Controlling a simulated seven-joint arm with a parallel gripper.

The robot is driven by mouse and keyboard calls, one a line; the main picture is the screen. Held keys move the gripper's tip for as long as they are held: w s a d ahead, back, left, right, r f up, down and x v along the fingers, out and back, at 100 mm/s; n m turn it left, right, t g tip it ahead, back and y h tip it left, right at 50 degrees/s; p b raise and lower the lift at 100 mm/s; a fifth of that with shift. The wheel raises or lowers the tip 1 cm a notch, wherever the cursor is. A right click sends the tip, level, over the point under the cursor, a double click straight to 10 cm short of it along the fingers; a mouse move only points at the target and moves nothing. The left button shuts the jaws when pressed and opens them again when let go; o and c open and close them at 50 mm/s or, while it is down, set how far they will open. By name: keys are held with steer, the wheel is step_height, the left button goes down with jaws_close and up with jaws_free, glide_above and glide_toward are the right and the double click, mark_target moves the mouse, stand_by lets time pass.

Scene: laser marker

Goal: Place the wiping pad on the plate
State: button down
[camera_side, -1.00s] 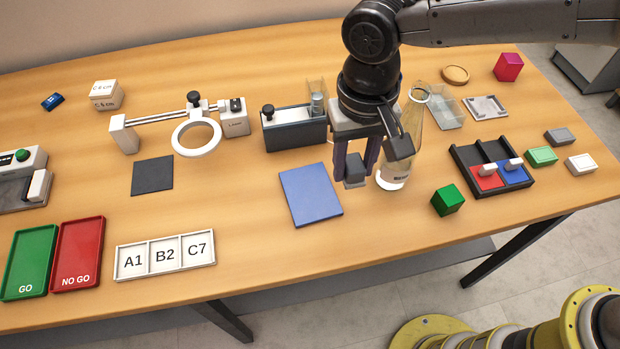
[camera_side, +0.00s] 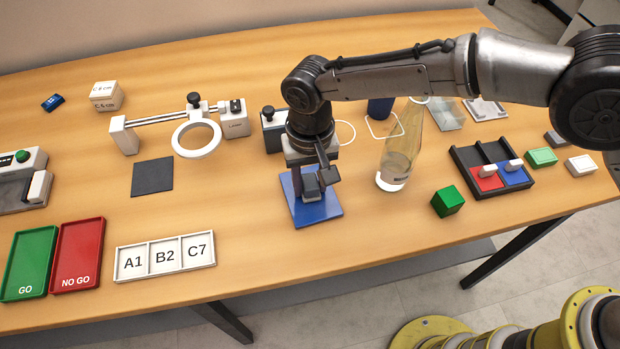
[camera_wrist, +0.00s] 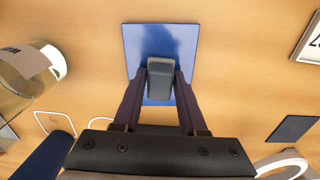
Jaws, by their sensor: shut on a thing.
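The wiping pad is a small dark grey block (camera_side: 312,188), also seen in the wrist view (camera_wrist: 160,78). My gripper (camera_side: 310,183) is shut on it, with one finger on each side in the wrist view (camera_wrist: 161,84). The plate is a flat blue rectangle (camera_side: 326,212) on the table. It also shows in the wrist view (camera_wrist: 160,38). The pad is over the plate, within its outline, near its middle in the side view. I cannot tell whether it touches the plate. My gripper hides the plate's back part in the side view.
A clear bottle (camera_side: 398,160) stands to the right of the plate. A green cube (camera_side: 447,201) is further right. The A1/B2/C7 tray (camera_side: 165,257) lies to the front left, and a dark square mat (camera_side: 152,177) to the left. Table around the plate's front is clear.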

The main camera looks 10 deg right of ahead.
mark_target(310, 181)
steer(key=shift+c, duration=2.3)
jaws_free()
steer(key=shift+f, duration=0.1)
step_height(310, 181, up, 12)
steer(key=shift+r, duration=0.2)
